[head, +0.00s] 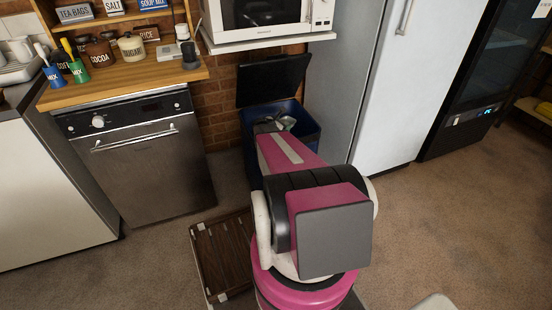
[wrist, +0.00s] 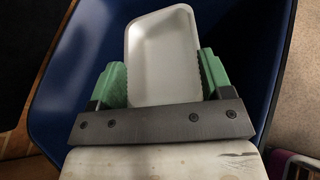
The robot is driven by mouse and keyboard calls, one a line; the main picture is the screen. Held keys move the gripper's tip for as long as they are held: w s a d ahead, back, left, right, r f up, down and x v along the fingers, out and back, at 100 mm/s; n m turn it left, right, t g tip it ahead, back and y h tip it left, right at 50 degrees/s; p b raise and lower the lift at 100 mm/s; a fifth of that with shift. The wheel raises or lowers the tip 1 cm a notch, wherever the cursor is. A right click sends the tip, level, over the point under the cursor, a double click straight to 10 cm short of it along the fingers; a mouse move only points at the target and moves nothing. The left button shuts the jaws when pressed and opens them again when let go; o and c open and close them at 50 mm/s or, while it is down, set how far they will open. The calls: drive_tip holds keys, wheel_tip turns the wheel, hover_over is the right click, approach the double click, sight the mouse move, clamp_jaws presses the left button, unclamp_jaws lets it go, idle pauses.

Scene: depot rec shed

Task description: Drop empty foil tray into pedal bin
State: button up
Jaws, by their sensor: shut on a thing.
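The tray (wrist: 162,48) is a pale, shallow, empty tray with rounded corners in the wrist view. My gripper (wrist: 162,72) is shut on it, with one green finger pad at each side. The pedal bin (head: 308,130) is blue, with its dark lid (head: 272,80) standing open at the back. In the wrist view the bin's blue wall (wrist: 85,65) surrounds the tray and fingers, so they are over or inside the bin's mouth. In the head view my arm hides much of the bin, and a small grey shape at its mouth is unclear.
A dishwasher (head: 140,160) under a wooden counter (head: 125,85) stands left of the bin. A tall white fridge (head: 385,80) stands close on its right. A microwave (head: 270,15) sits on a shelf above. A brown slatted thing (head: 222,255) lies on the floor in front.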

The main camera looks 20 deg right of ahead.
drive_tip(key=o, duration=0.9)
drive_tip(key=shift+o, duration=0.2)
drive_tip(key=v, duration=1)
drive_tip(key=shift+a+r, duration=0.15)
drive_tip(key=shift+a, duration=0.2)
drive_tip(key=shift+s, duration=0.15)
